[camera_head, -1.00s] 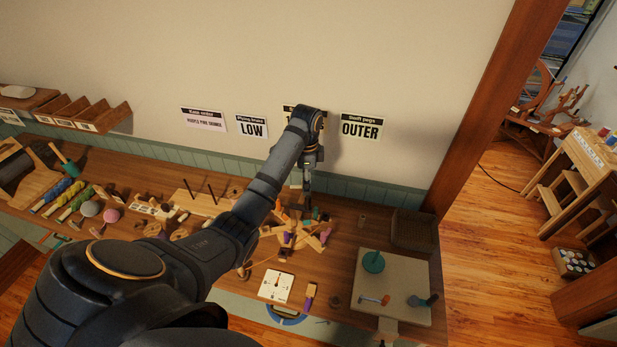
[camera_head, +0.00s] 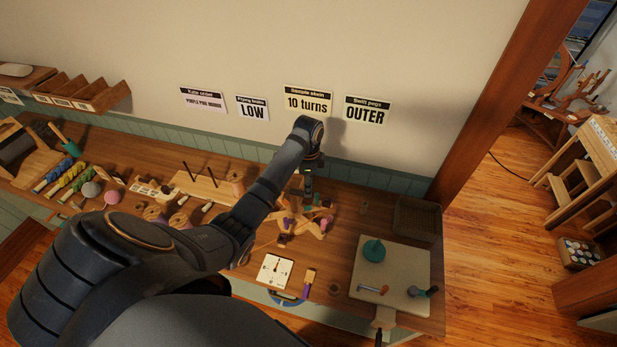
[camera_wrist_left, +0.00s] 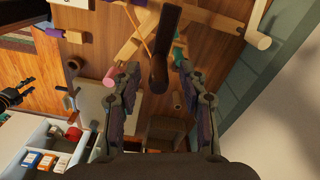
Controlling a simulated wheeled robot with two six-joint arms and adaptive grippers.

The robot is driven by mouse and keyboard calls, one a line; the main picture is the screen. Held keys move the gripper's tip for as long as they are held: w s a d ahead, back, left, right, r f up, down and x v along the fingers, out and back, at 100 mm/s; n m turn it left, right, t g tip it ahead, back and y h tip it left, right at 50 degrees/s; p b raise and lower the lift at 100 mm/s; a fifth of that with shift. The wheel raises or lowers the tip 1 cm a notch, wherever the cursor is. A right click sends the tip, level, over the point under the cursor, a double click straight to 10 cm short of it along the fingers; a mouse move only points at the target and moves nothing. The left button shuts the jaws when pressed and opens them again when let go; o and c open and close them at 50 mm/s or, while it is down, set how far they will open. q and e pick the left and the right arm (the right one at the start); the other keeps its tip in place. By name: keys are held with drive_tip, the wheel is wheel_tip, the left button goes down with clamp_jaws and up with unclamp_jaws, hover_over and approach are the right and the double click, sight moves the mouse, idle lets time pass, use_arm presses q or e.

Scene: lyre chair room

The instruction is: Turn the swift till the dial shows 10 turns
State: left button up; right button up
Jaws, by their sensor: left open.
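The swift (camera_head: 313,226), with crossed pale wooden arms and purple and pink pegs, lies on the bench, partly hidden by my left arm. Its arms also show in the wrist view (camera_wrist_left: 133,46). My left gripper (camera_head: 308,198) points down over the swift. In the wrist view its fingers (camera_wrist_left: 160,98) are spread, with a dark brown upright piece (camera_wrist_left: 160,65) showing between them; contact cannot be told. The white dial (camera_head: 276,271) lies in front of the swift; its reading is too small to tell. A dark gripper, likely my right (camera_wrist_left: 17,95), shows at the wrist view's left edge.
A card reading 10 turns (camera_head: 307,101) hangs on the wall. A pale board (camera_head: 395,268) with a teal piece (camera_head: 374,250) and handled tools stands right of the swift. A dark basket (camera_head: 417,217) is behind it. Yarn and spools crowd the bench's left.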

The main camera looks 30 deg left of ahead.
use_arm(q)
drive_tip(key=shift+s+f, duration=0.1)
drive_tip(key=shift+f, duration=0.7)
drive_tip(key=shift+f, duration=0.1)
clamp_jaws()
